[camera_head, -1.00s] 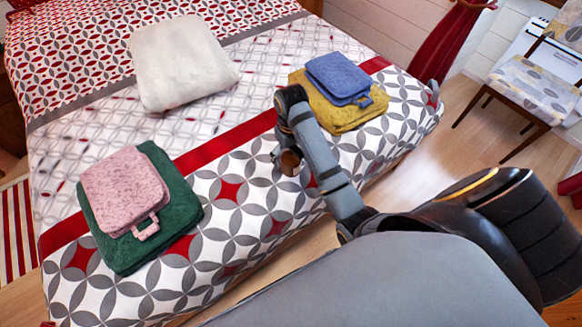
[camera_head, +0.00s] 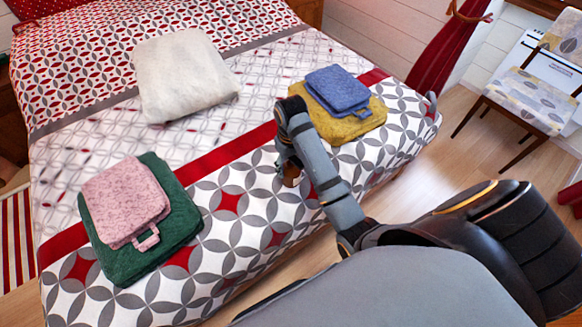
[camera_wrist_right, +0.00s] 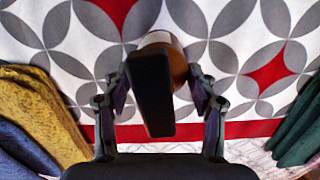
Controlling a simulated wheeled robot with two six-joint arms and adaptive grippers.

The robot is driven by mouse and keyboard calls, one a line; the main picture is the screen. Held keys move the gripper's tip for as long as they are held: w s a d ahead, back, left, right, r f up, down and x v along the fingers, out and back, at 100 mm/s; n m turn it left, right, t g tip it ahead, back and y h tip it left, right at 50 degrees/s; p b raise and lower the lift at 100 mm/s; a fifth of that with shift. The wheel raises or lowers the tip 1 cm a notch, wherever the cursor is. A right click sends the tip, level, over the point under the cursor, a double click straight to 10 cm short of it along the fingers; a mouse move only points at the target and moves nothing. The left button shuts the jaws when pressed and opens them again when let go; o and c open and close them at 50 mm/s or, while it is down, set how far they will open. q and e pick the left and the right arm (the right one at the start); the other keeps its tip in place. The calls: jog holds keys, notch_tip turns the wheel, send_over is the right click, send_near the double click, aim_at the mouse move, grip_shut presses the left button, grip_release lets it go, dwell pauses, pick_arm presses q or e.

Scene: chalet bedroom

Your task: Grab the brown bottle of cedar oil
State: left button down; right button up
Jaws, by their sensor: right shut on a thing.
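The brown bottle (camera_head: 291,177) shows only in small part in the head view, below my right gripper (camera_head: 287,160) and over the edge of the patterned bed. In the right wrist view the bottle (camera_wrist_right: 181,62) shows as an amber-brown rounded edge, mostly hidden behind a long black part that looks like its top. My right gripper (camera_wrist_right: 160,88) has one finger on each side of it and is shut on it. Whether the bottle touches the bed cannot be told. My left gripper is not in view.
Pink and green folded textiles (camera_head: 125,202) lie at the left of the bed (camera_head: 228,235). Blue and yellow ones (camera_head: 338,90) lie at the right, close to my right arm. A white cushion (camera_head: 182,75) lies further back. A chair (camera_head: 530,97) stands at the right.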

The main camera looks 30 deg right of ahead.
notch_tip(320, 180, up, 4)
jog(key=p, duration=0.2)
jog(key=shift+f+p, duration=0.15)
jog(key=shift+p, duration=0.15)
jog(key=s+r+p, duration=0.1)
jog(key=r+p, duration=0.1)
jog(key=s+r+p, duration=0.2)
jog(key=p, duration=0.1)
jog(key=s+r+p, duration=0.1)
jog(key=r+p, duration=0.1)
jog(key=shift+s+d, duration=0.2)
jog(key=shift+s, duration=0.1)
jog(key=s+r+p, duration=0.3)
jog(key=s, duration=0.6)
jog(key=shift+s+d, duration=0.15)
jog(key=shift+d, duration=0.15)
